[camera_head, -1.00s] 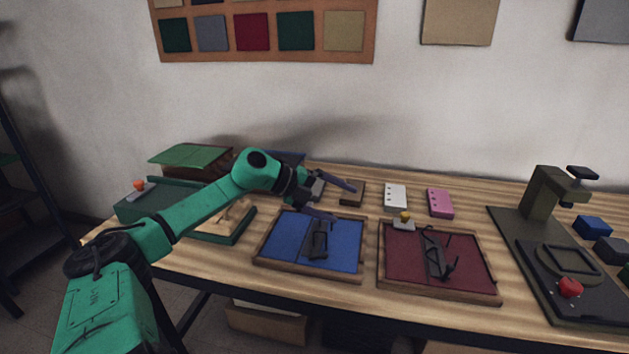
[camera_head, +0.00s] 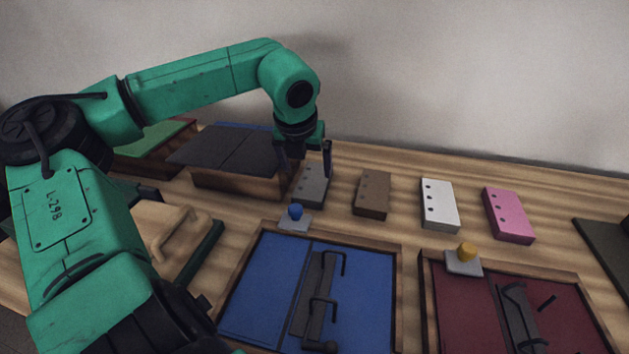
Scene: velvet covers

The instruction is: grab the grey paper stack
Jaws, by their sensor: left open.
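The grey paper stack (camera_head: 312,189) is a small dark block with punched holes, lying on the wooden table just right of a dark-lidded box. My left gripper (camera_head: 305,170) points down at its far end, with the two fingers apart toward its left and right sides. The gripper is open and holds nothing. Whether the fingers touch the stack or hang just above it, I cannot tell. The far end of the stack is partly hidden by the gripper. My right gripper is out of view.
Brown (camera_head: 373,194), white (camera_head: 439,204) and pink (camera_head: 508,215) stacks lie in a row to the right. A blue-lined tray (camera_head: 266,290) with a blue-knobbed piece (camera_head: 295,217) and a red-lined tray (camera_head: 463,312) are in front. The dark-lidded box (camera_head: 238,181) stands close on the left.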

